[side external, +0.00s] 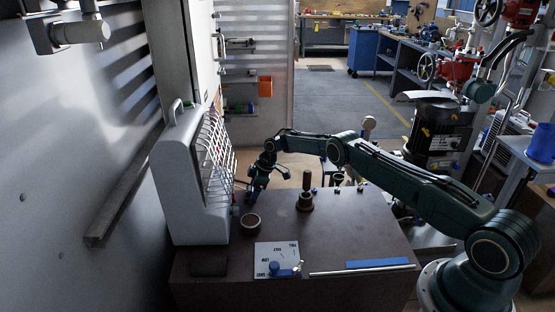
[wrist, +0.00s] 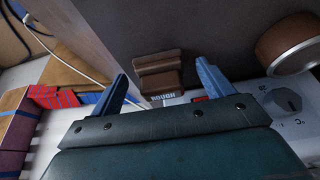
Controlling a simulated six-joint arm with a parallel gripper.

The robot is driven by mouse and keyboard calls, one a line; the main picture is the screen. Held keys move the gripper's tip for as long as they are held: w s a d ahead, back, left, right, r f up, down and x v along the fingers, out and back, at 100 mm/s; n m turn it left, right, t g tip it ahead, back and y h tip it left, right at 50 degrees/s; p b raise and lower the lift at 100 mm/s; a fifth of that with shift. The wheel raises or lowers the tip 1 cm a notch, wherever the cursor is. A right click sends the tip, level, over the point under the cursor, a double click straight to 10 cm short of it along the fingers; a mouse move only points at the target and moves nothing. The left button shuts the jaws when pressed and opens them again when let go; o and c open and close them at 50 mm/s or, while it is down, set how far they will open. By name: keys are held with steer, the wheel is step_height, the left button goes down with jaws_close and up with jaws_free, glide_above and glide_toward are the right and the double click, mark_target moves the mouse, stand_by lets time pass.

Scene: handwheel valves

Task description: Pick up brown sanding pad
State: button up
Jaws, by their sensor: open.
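In the wrist view, a brown block that looks like the sanding pad (wrist: 158,80) lies beyond and between my fingers. It has a stepped, ridged shape, and a label reading "ROUGH" shows at its near edge. My gripper (wrist: 162,72) is open, with one blue finger on each side of the pad and no visible contact. In the side external view, my gripper (side external: 257,187) points down near the far left of the brown table, beside the grey case. The pad cannot be made out there.
The grey case (side external: 180,190) with a wire rack stands close left of my gripper. The wrist view shows a round brown container (wrist: 287,42) at right and red blocks (wrist: 48,97) at left.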

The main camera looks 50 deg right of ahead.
stand_by(0.4)
steer(key=c, duration=1.2)
steer(key=shift+o, duration=0.2)
steer(key=shift+r, duration=0.1)
step_height(320, 180, up, 20)
steer(key=o, duration=0.5)
steer(key=shift+c, duration=1.5)
